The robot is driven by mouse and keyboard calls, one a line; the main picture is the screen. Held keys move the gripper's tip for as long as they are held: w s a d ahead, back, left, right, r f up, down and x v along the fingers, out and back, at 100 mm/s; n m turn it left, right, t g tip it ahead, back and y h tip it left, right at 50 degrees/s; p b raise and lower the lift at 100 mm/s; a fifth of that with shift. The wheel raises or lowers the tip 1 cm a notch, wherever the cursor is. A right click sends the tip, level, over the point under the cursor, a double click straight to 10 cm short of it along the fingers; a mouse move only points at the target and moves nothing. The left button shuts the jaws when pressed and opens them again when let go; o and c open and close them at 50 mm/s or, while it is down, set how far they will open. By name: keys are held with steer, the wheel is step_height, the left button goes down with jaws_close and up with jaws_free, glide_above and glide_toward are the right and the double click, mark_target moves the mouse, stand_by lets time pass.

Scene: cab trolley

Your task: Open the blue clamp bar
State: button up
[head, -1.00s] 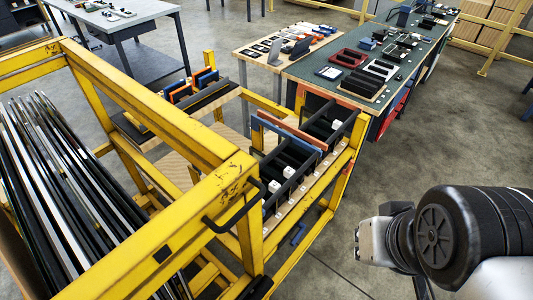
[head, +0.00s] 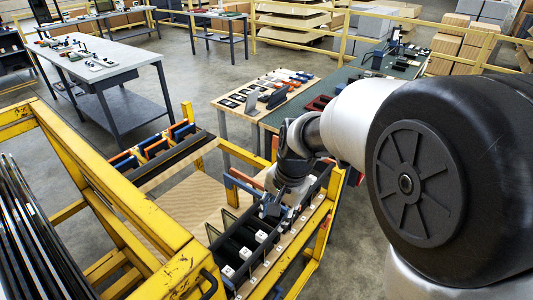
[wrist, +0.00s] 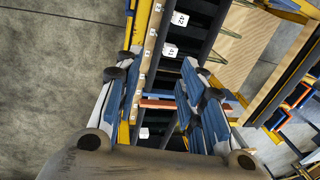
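A blue clamp bar (head: 245,178) lies across the yellow trolley's rack, close beside an orange-red bar (head: 238,188). My gripper (head: 272,207) is over the rack at the right ends of these bars, and hides part of them. In the wrist view my gripper (wrist: 158,72) has its two blue-padded fingers wide apart. The orange-red bar (wrist: 160,103) and a thin blue strip (wrist: 162,96) show between the fingers, beneath them. I cannot tell whether a finger touches either bar. Nothing is held.
Black slots with white numbered tags (head: 262,236) run along the rack's front rail. The trolley's yellow frame (head: 110,180) stands at left, with long dark profiles (head: 35,235). More blue and orange bars (head: 155,145) are at the back. A green-topped bench (head: 285,117) stands behind.

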mark_target(264, 245)
steer(key=b+x, duration=0.5)
steer(key=x, duration=1.3)
steer(key=shift+w+a+f+b, duration=0.1)
steer(key=shift+a+f+b, duration=0.05)
steer(key=shift+b, duration=0.25)
jaws_close()
